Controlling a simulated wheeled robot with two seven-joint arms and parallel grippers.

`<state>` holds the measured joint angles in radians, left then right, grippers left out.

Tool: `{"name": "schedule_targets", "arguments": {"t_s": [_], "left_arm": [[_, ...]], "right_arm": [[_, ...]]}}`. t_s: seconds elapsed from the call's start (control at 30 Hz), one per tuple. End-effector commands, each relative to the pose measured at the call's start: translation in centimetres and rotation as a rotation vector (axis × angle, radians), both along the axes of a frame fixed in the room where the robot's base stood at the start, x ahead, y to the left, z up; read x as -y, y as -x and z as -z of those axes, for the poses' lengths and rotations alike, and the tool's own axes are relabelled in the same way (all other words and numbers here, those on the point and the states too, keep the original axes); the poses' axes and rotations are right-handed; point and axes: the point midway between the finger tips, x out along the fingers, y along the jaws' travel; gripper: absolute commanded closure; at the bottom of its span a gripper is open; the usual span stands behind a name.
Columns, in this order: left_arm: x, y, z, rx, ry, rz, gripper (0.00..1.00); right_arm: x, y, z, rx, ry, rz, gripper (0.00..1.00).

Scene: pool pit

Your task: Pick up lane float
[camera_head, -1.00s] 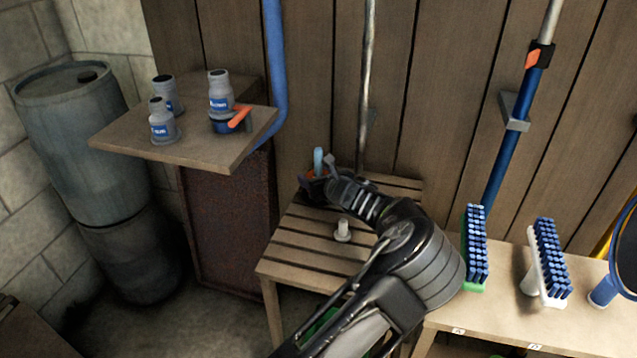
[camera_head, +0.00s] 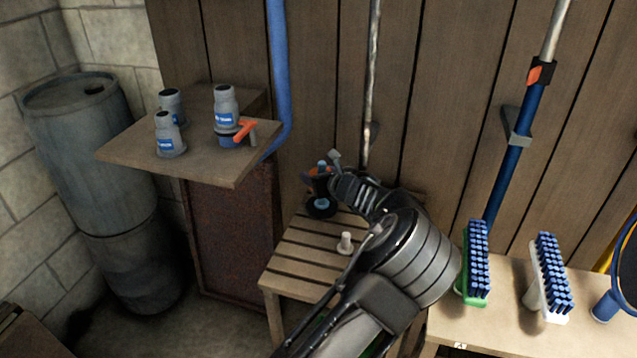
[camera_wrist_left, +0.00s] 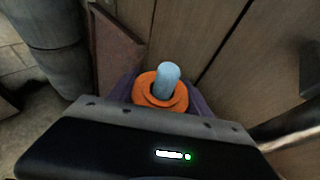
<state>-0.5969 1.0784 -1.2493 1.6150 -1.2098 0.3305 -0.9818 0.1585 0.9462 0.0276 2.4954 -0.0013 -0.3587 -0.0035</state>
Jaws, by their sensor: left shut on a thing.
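The lane float appears in the left wrist view as an orange ring-shaped piece (camera_wrist_left: 160,90) with a light blue rounded peg standing up through its middle. My left gripper (camera_head: 322,185) is shut on it above the back of the slatted wooden stool (camera_head: 300,255). In the head view the gripper hides most of the float, with only bits of orange and blue showing. A dark round part shows just below the gripper; I cannot tell whether it belongs to the float. My right gripper is not in view.
A short white peg (camera_head: 346,243) stands on the stool. Blue-bristled brushes (camera_head: 476,262) stand on the right bench. A plank wall (camera_head: 430,100) is close behind. Barrels (camera_head: 85,150) stand at far left.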

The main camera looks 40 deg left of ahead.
Motion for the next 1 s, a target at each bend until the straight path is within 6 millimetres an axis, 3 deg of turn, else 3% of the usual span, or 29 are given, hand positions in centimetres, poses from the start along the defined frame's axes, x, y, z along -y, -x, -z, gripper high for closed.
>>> {"name": "schedule_targets", "arguments": {"t_s": [0.7, 1.0], "left_arm": [[0.0, 0.0, -17.3, 0.007, 0.003, 0.0, 0.83], [0.0, 0.0, -22.2, 0.002, 0.001, 0.0, 0.83]], "right_arm": [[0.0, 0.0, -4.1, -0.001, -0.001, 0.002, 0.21], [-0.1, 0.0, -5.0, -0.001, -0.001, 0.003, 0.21]]}}
